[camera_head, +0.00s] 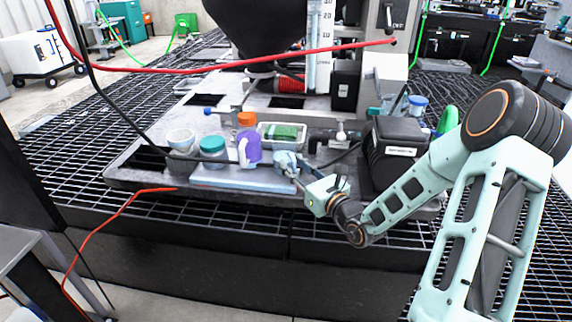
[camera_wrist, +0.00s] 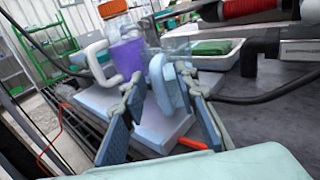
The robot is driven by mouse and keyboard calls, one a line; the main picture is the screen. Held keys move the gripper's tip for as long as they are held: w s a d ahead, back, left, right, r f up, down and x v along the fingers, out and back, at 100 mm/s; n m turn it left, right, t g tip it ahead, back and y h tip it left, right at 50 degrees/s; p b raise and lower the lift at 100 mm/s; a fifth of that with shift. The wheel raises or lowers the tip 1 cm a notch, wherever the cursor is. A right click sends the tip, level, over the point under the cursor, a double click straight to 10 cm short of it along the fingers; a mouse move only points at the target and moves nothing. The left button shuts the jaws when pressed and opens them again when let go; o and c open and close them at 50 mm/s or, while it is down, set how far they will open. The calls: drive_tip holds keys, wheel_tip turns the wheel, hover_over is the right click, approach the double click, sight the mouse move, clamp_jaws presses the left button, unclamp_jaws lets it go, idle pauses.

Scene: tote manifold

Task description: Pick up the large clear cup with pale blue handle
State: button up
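The large clear cup (camera_wrist: 178,46) stands ahead of my gripper in the wrist view, see-through and hard to outline. Its pale blue handle (camera_wrist: 168,88) faces me and lies between my gripper's fingers. In the head view, the cup shows as a pale, partly hidden shape (camera_head: 284,157) at the right end of a light blue block. My gripper (camera_wrist: 161,94) is open, its two dark-padded fingers on either side of the handle. A gap shows on the left; I cannot tell whether the right finger touches. My gripper also shows in the head view (camera_head: 290,172).
A purple mug (camera_head: 250,150) with a white handle stands close left of the cup. A teal-lidded jar (camera_head: 212,146) and white cup (camera_head: 181,142) are farther left. A tray with a green item (camera_head: 293,143) lies behind. A black box (camera_head: 392,150) stands to the right.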

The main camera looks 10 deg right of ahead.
clamp_jaws()
drive_tip(key=shift+r, duration=0.2)
idle(0.5)
drive_tip(key=shift+r+p, duration=0.9)
drive_tip(key=shift+p, duration=0.1)
drive_tip(key=s+a+r+p, duration=0.2)
drive_tip(key=s+r+p, duration=0.3)
drive_tip(key=p, duration=0.4)
drive_tip(key=s+a+r+p, duration=0.2)
drive_tip(key=s+r+p, duration=0.4)
drive_tip(key=s+p, duration=0.2)
drive_tip(key=shift+a+p, duration=0.3)
drive_tip(key=shift+p, duration=0.6)
